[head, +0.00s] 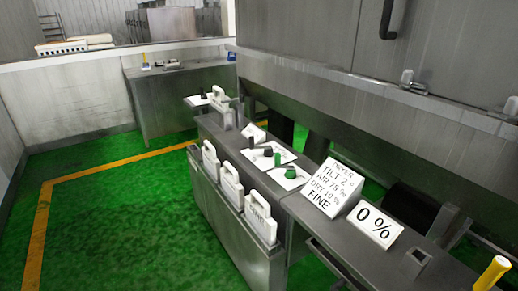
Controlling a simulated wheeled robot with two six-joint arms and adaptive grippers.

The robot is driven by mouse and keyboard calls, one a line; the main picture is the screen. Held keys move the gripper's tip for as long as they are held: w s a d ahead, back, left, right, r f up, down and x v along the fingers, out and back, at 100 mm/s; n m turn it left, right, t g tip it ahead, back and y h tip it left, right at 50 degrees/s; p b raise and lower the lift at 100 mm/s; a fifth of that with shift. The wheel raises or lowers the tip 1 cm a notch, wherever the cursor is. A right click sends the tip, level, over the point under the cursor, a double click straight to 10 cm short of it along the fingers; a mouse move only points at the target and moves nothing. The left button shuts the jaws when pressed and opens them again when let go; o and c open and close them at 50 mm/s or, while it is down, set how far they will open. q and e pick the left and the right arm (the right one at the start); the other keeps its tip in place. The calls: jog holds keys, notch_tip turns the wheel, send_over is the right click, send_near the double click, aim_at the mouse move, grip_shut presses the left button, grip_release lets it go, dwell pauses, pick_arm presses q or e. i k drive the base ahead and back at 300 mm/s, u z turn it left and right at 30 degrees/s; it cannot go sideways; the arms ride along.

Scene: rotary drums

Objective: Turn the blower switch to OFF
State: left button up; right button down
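No switch in the head view carries a label that I can read as blower, so I cannot tell which control it is. Candidates are a green knob (290,172) on a white plate on the metal bench, and a dark knob (268,152) with a green part beside it on the plate behind. A small dark post (251,142) stands just behind these. Whether any of them points to OFF is too small to tell. Neither of my grippers is clearly in view.
A white sign (333,187) with TILT and FINE and a "0 %" sign (375,224) stand on the bench (300,209). White holders (260,217) hang along its left side. A yellow-handled lever (491,273) is at lower right. Green floor (110,215) is clear at left.

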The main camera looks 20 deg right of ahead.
aim_at(290, 173)
jog(key=z, duration=0.45)
jog(key=i, duration=0.8)
jog(key=z, duration=0.75)
